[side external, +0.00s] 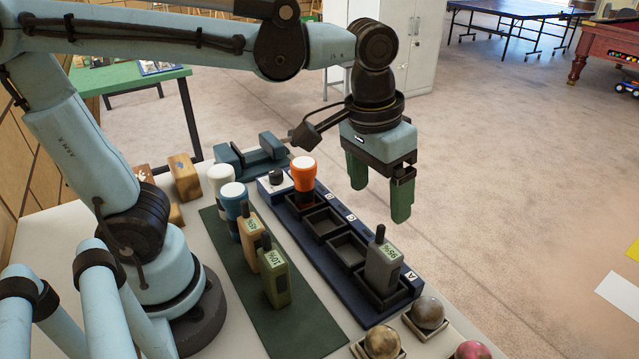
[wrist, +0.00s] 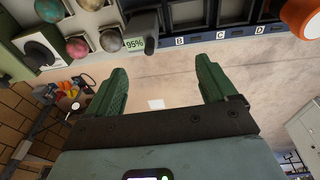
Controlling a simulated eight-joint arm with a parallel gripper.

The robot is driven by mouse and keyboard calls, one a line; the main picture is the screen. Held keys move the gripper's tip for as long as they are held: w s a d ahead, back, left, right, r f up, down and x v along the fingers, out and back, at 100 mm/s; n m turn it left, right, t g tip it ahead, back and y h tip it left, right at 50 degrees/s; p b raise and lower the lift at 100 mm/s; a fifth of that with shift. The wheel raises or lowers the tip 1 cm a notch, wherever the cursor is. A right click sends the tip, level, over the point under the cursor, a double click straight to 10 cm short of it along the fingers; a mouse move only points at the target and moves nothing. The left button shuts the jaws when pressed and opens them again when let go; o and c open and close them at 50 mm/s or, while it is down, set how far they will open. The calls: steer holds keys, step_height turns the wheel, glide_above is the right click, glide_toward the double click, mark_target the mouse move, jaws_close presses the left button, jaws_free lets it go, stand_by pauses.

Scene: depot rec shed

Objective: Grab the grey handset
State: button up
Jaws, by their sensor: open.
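The grey handset (side external: 382,268) stands upright in the near end slot of the dark blue rack (side external: 333,291), by the letter A. Its stubby black antenna points up and its label reads 95%. In the wrist view nothing lies between the fingers (wrist: 160,76).
A green handset (side external: 275,278) and a tan handset (side external: 250,242) stand on the dark green mat (side external: 300,331). An orange-topped item (side external: 303,172) stands at the rack's far end; middle slots are empty. Balls in small trays, including a grey ball (side external: 427,312), sit near the handset.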

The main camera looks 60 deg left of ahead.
mark_target(386, 249)
steer(key=d, duration=0.1)
steer(key=d+g, duration=0.1)
steer(key=d, duration=0.1)
steer(key=shift+s+d+r+g+y, duration=0.1)
steer(key=shift+d+r+g+y, duration=0.2)
steer(key=shift+g, duration=0.1)
steer(key=shift+a+f, duration=0.15)
steer(key=shift+f, duration=5.75)
steer(key=shift+c, duration=0.3)
steer(key=c, duration=1.1)
steer(key=shift+c, duration=0.2)
steer(key=shift+r, duration=0.2)
